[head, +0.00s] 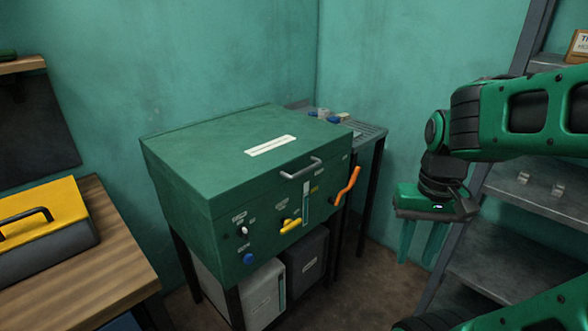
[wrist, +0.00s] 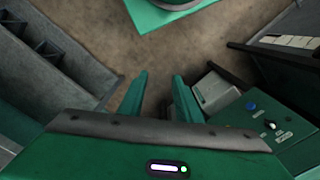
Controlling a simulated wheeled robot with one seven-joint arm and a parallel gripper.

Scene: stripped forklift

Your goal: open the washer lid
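The washer is a green box on legs; its flat lid (head: 235,150) is closed and bears a white label. A grey bar handle (head: 301,168) sits at the lid's front edge. My gripper (head: 424,243) hangs in the air to the right of the washer, fingers pointing down, well apart from the handle. In the wrist view my gripper's two fingers (wrist: 158,95) are spread with nothing between them. The washer's front panel (wrist: 265,125) shows at the lower right of the wrist view; the handle is not seen there.
The front panel carries a yellow valve (head: 290,225), a blue knob (head: 248,259) and an orange lever (head: 347,184). A grey rack table (head: 368,130) stands behind the washer. Metal shelves (head: 490,245) are at right. A wooden bench (head: 110,245) with a yellow toolbox (head: 40,215) is at left.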

